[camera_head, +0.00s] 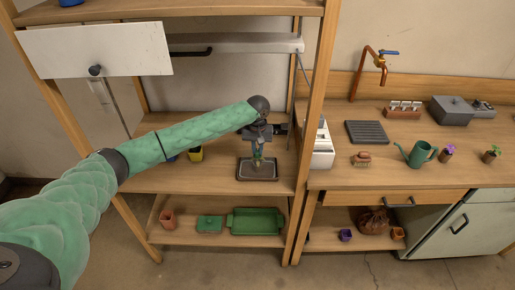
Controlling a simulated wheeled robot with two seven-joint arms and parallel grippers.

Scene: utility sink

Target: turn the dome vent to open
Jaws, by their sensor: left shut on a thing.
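My left gripper (258,151) points down over a dark shallow tray (244,178) on the middle shelf of the left rack. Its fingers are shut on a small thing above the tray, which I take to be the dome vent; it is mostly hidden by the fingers. No dome shows clearly around it, and I cannot tell how far the vent is turned. A small greenish shape shows below the fingertips inside the tray. My right gripper is not in view.
A wooden rack post (309,130) stands right of the gripper. A yellow pot (196,154) is left of the tray. A white drawer front (95,50) juts out above my arm. A green tray (256,221) lies on the lower shelf. A watering can (420,155) stands on the right counter.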

